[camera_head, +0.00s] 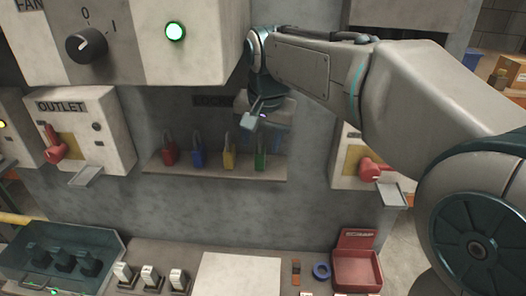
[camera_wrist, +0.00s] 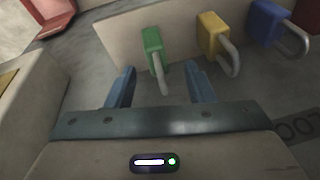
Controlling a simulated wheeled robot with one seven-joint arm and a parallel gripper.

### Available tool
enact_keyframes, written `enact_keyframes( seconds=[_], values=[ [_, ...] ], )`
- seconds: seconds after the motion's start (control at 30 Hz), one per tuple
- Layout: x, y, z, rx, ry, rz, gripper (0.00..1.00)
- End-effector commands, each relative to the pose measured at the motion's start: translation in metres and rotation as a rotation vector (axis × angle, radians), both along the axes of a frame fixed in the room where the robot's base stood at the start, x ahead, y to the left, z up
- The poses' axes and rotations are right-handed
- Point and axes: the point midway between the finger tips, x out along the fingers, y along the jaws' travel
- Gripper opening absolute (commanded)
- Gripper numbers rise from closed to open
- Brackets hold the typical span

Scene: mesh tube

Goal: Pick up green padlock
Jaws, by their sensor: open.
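The green padlock (camera_head: 261,160) stands at the right end of a row of padlocks on a recessed shelf. In the wrist view the green padlock (camera_wrist: 154,50) lies ahead of my gripper, its grey shackle pointing toward the space between the fingers. My gripper (camera_head: 254,117) is above and in front of the shelf in the head view. In the wrist view my gripper (camera_wrist: 160,82) is open, with one blue finger on each side of the shackle's end. Whether the fingers touch the padlock cannot be told.
A yellow padlock (camera_head: 229,153), a blue padlock (camera_head: 197,152) and a red padlock (camera_head: 169,151) stand to its left on the shelf (camera_head: 215,174). An outlet box (camera_head: 100,130) is at left. A red scrap bin (camera_head: 356,268) is below right.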

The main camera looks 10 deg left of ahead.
Motion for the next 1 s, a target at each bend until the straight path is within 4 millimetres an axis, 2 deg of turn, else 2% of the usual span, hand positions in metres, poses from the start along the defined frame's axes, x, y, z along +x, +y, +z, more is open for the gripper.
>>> enact_keyframes(
  seconds=[0.1,0.33,0.37,0.5,0.53,1.0],
  values=[
    [0.0027,0.0000,-0.0093,0.000,0.000,-0.002,0.48],
    [0.0036,-0.0007,-0.0108,0.001,-0.001,-0.004,0.48],
    [0.0036,-0.0008,-0.0108,0.000,0.000,-0.004,0.43],
    [0.0036,-0.0010,-0.0107,0.000,0.000,-0.004,0.04],
    [0.0036,-0.0010,-0.0107,0.000,0.000,-0.005,0.00],
    [0.0036,-0.0011,-0.0085,0.000,0.000,-0.005,0.00]
  ],
)
